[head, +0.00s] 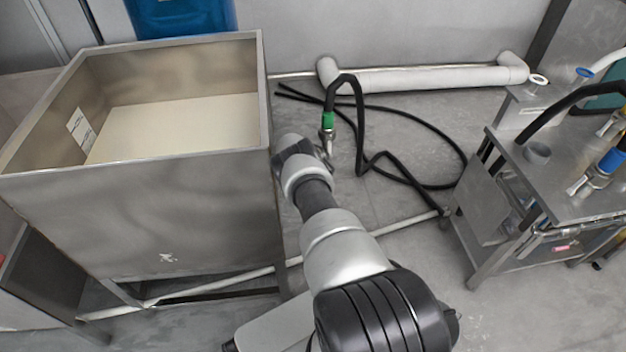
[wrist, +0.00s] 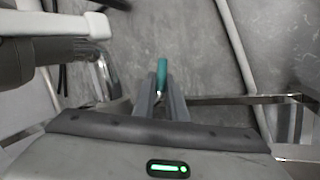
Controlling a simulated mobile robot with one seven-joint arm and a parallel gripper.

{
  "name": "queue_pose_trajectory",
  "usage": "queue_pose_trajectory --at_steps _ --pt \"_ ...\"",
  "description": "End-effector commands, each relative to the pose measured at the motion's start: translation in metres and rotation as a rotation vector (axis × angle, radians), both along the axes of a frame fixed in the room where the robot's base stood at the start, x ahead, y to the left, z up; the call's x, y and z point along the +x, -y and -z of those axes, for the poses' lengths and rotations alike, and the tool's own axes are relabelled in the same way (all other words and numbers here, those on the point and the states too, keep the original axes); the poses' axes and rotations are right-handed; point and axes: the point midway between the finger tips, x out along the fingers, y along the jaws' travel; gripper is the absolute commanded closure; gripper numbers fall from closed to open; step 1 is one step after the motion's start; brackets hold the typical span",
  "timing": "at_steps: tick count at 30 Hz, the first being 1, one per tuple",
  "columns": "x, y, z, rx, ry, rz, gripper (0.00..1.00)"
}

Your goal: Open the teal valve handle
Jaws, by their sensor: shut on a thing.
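The teal valve handle (wrist: 162,70) shows in the wrist view as a short upright teal bar at the tips of my gripper (wrist: 161,88). My gripper's two grey fingers are close together on its near end. The valve body that it belongs to is not clear. In the head view my arm reaches down beside the right wall of the big steel hopper (head: 150,215). My fingers and the teal handle are hidden there behind my own arm.
A black hose with a green collar (head: 328,120) rises just beyond my wrist in the head view. A steel cart (head: 570,190) stands at the right. A white pipe (head: 380,228) runs low across the floor. In the wrist view a white lever (wrist: 55,24) lies close at the upper left.

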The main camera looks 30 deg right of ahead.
Motion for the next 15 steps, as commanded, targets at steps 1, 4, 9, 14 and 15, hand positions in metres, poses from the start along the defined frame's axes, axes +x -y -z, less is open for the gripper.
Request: queue_pose_trajectory --at_steps 1,4,9,14,15 --pt "0.0034 0.0025 -0.0011 -0.011 0.001 0.002 1.00" --pt "0.0070 0.0005 -0.0030 -0.019 -0.002 0.001 1.00" --pt "0.0093 -0.0016 -0.0050 -0.022 -0.005 0.002 1.00" --pt "0.0096 -0.0028 -0.0057 -0.021 -0.007 0.003 1.00" --pt "0.0097 -0.0032 -0.0058 -0.021 -0.007 0.003 1.00"
